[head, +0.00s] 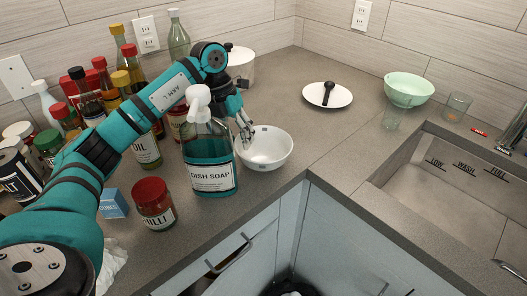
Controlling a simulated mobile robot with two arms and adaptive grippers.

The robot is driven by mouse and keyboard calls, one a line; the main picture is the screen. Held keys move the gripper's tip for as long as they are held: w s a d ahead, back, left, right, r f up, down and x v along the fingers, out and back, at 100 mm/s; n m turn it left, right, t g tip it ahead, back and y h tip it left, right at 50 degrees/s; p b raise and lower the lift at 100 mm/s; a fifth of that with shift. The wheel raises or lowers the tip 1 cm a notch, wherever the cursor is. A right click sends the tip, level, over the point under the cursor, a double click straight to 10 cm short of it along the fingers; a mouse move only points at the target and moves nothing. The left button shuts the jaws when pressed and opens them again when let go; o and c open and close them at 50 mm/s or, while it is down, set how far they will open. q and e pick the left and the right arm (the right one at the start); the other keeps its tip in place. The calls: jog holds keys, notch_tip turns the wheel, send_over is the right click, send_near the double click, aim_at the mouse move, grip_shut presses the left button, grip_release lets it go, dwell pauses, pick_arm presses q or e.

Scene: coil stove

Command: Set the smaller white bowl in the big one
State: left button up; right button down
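A white bowl (265,162) stands upright on the counter in the middle of the head view, just right of the dish soap bottle. My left gripper (245,132) points down at this bowl's left rim. The soap bottle and my own wrist partly hide the gripper, so I cannot tell whether its fingers are open or touch the rim. A pale green bowl (408,91) stands at the back right. I see no second white bowl clearly. My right gripper is not in view.
The dish soap bottle (208,160) stands close to my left forearm. A chilli jar (153,203) and several bottles crowd the left. A white pot (240,66) stands behind the gripper. A plate with a dark utensil (327,94) lies farther back. The sink (440,195) is at the right.

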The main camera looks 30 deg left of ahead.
pick_arm(q)
jog(key=shift+d+f, duration=0.15)
jog(key=shift+f, duration=0.3)
grip_shut()
jog(key=shift+r, duration=0.1)
